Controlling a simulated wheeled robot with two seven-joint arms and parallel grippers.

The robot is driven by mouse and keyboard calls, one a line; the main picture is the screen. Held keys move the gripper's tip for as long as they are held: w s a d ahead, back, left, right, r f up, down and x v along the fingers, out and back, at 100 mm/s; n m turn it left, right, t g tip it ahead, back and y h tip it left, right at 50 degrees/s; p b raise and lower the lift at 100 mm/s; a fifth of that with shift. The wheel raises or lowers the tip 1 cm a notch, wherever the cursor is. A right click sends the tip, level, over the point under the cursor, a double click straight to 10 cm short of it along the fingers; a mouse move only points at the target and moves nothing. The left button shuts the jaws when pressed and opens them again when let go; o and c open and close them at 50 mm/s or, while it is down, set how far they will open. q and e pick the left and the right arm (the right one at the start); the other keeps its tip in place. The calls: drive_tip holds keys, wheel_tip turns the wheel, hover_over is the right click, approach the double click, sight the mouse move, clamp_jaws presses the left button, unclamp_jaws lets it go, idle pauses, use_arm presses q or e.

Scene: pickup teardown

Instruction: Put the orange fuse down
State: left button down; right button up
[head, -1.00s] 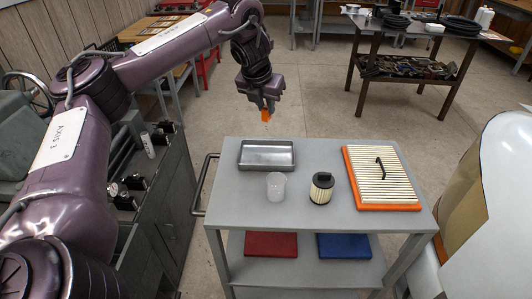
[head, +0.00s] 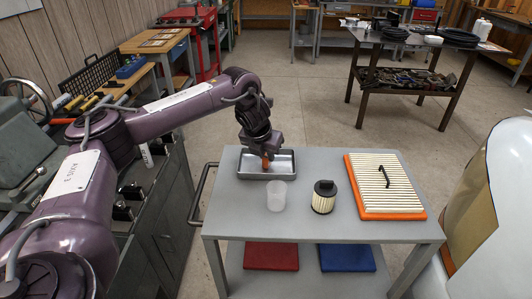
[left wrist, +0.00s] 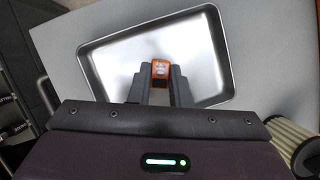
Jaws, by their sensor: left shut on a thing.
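The orange fuse (head: 265,162) is held between the fingertips of my left gripper (head: 265,155). In the left wrist view the fuse (left wrist: 160,70) shows between the two fingers of the gripper (left wrist: 158,78), with the metal tray behind it. The shallow metal tray (head: 286,176) sits at the back left of the grey cart top, and the fuse is over its inside. I cannot tell whether the fuse touches the tray floor. No other object shows inside the tray. My right gripper is not in view.
On the cart top (head: 310,223) stand a translucent cup (head: 276,196), a cylindrical filter with a black cap (head: 324,197) and an orange-framed air filter (head: 385,184). The cart handle (head: 205,192) is at the left. The cart's front strip is clear.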

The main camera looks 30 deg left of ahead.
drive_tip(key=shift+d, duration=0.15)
use_arm(q)
drive_tip(key=c, duration=1.3)
unclamp_jaws()
drive_tip(key=shift+f, duration=0.1)
drive_tip(key=shift+c, duration=0.2)
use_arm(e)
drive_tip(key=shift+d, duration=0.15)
